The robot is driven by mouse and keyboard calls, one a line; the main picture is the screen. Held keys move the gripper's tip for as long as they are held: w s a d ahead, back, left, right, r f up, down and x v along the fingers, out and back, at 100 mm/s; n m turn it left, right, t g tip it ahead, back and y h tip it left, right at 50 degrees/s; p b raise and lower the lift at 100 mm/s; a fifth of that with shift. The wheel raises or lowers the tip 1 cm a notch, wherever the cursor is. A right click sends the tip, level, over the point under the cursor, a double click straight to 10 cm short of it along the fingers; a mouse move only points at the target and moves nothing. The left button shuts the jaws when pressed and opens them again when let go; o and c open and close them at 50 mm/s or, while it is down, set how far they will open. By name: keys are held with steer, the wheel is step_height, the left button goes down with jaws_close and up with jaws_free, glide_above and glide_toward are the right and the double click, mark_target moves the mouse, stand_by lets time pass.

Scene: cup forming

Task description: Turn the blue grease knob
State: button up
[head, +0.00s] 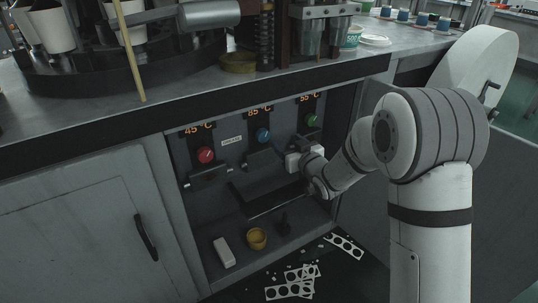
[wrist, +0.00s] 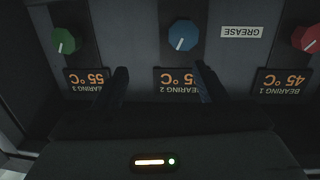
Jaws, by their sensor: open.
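The blue grease knob (head: 263,135) is in the middle of the dark panel inside the open cabinet, under an 85 °C readout in the head view. In the wrist view the blue knob (wrist: 183,35) shows at the top centre, upside down, with a white pointer line on its face. My gripper (wrist: 162,75) is open and empty, its two dark fingers apart. In the wrist view the blue knob lies beyond the fingertips, nearer the right finger, with no visible contact. In the head view my gripper (head: 290,150) is at the panel, below and right of the blue knob.
A red knob (head: 205,155) and a green knob (head: 312,120) flank the blue one. A GREASE label (wrist: 241,32) sits between blue and red. Small shelves jut below the knobs.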

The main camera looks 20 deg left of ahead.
mark_target(265, 137)
steer(key=w+a+f, duration=0.1)
steer(key=a, duration=0.2)
steer(key=w+a+y+b, duration=0.1)
steer(key=a, duration=0.2)
steer(key=w+a+f+y+b, duration=0.1)
steer(key=w+a, duration=0.1)
steer(key=a, duration=0.1)
steer(key=shift+w+f+n+g, duration=0.1)
steer(key=shift+f+n+g, duration=0.2)
steer(key=shift+n, duration=0.1)
steer(key=c, duration=1)
